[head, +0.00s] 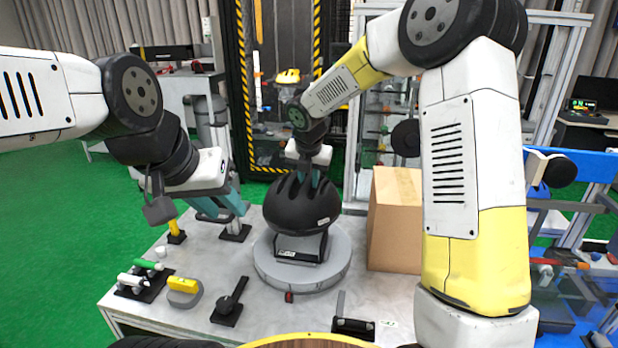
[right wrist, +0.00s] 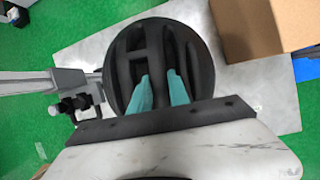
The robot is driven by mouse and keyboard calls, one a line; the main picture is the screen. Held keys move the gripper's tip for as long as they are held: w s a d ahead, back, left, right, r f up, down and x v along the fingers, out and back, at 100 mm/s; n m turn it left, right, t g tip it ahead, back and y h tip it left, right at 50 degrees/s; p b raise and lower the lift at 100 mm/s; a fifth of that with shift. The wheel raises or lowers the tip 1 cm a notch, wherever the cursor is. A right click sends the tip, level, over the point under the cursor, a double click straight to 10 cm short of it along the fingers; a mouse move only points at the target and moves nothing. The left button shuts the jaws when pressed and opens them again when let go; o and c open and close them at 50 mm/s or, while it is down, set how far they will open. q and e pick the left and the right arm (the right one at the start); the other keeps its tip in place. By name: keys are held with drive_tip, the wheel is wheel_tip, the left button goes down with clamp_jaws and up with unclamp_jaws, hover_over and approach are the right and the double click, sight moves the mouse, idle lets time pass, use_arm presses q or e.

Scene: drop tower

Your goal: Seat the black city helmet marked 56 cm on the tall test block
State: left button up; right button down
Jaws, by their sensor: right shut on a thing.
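The black helmet (head: 302,203) is over a dark block on the round grey turntable (head: 345,275) in the head view. The block (head: 301,246) shows below the helmet's rim; most of it is hidden. My right gripper (head: 308,180) is above the helmet, its teal fingers shut on the top of it. In the right wrist view the fingers reach into the vents of the helmet (right wrist: 195,55). I cannot tell whether the helmet rests fully on the block. The size mark is not readable. My left gripper (head: 236,205) is off to the left, apart from the helmet; its jaw gap is unclear.
A cardboard box (head: 396,220) stands right of the turntable. Several small tools and a yellow piece (head: 183,286) lie on the table's left and front. A black-handled tool (head: 231,300) lies before the turntable. A tower frame with yellow-black stripes (head: 243,90) stands behind.

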drive_tip(key=shift+s+d+f, duration=0.1)
drive_tip(key=shift+f, duration=0.3)
drive_tip(key=c, duration=1.2)
unclamp_jaws()
drive_tip(key=shift+o, duration=0.2)
drive_tip(key=c, duration=0.4)
drive_tip(key=shift+o, duration=0.2)
drive_tip(key=shift+r, duration=0.15)
drive_tip(key=shift+w+r, duration=0.2)
drive_tip(key=shift+r, duration=0.9)
